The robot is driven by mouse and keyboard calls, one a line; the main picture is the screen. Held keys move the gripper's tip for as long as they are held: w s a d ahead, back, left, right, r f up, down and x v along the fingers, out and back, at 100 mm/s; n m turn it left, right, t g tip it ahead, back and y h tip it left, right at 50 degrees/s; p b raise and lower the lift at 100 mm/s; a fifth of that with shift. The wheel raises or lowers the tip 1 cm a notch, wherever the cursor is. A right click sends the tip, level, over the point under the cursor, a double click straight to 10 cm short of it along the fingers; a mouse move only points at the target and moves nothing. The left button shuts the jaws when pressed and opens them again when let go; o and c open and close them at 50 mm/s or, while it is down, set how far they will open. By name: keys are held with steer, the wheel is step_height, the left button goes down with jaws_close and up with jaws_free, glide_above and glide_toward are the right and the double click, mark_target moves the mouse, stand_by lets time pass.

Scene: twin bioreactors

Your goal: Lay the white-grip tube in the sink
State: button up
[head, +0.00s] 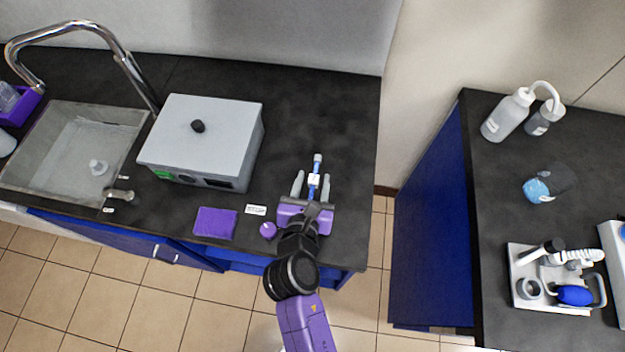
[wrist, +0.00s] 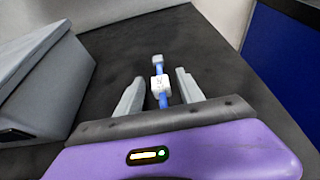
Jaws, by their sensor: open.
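The white-grip tube (head: 315,167) is a thin blue tube with a white cap and a white block around its middle. It is over the dark counter, right of the grey box. My gripper (head: 312,184) is open, with one finger on each side of the tube. In the wrist view the tube (wrist: 158,67) lies between the two fingers (wrist: 159,90), with a gap on both sides of the white block. The tube's near end is hidden by my gripper. The sink (head: 62,150) is a grey basin at the far left of the counter.
A grey lidded box (head: 203,138) stands between my gripper and the sink. A chrome faucet (head: 125,62) arches behind the sink. A purple cloth or pad (head: 215,223) and a small white label (head: 256,210) lie near the front edge. The counter behind the tube is clear.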

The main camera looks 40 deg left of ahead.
steer(key=shift+r, duration=0.2)
steer(key=v, duration=1.2)
steer(key=d+f+m, duration=0.1)
steer(key=d+m, duration=0.4)
steer(key=d, duration=0.1)
steer(key=s+d+f+m, duration=0.1)
steer(key=d+m, duration=0.2)
steer(key=shift+d+f+m+h, duration=0.3)
steer(key=shift+d+h, duration=0.1)
steer(key=s+d+r+m+t+h, duration=0.1)
steer(key=s+d+r+m, duration=0.2)
steer(key=d+m, duration=0.7)
steer(key=s+d+r+m+t+h, duration=0.1)
steer(key=s+d+r+m+h, duration=0.1)
steer(key=d+m, duration=0.8)
steer(key=s+r+m, duration=0.1)
steer(key=s+m, duration=0.1)
steer(key=shift+s+r+m, duration=0.2)
steer(key=shift+s+m, duration=0.05)
steer(key=shift+m, duration=0.15)
steer(key=shift+o, duration=0.6)
steer(key=s+d+r+m+t+h, duration=0.1)
steer(key=s+d+r+m+h, duration=0.2)
steer(key=d+r+m, duration=0.3)
steer(key=s+d+m, duration=0.1)
steer(key=m, duration=0.3)
steer(key=shift+r+m, duration=0.4)
steer(key=shift+s+d, duration=0.1)
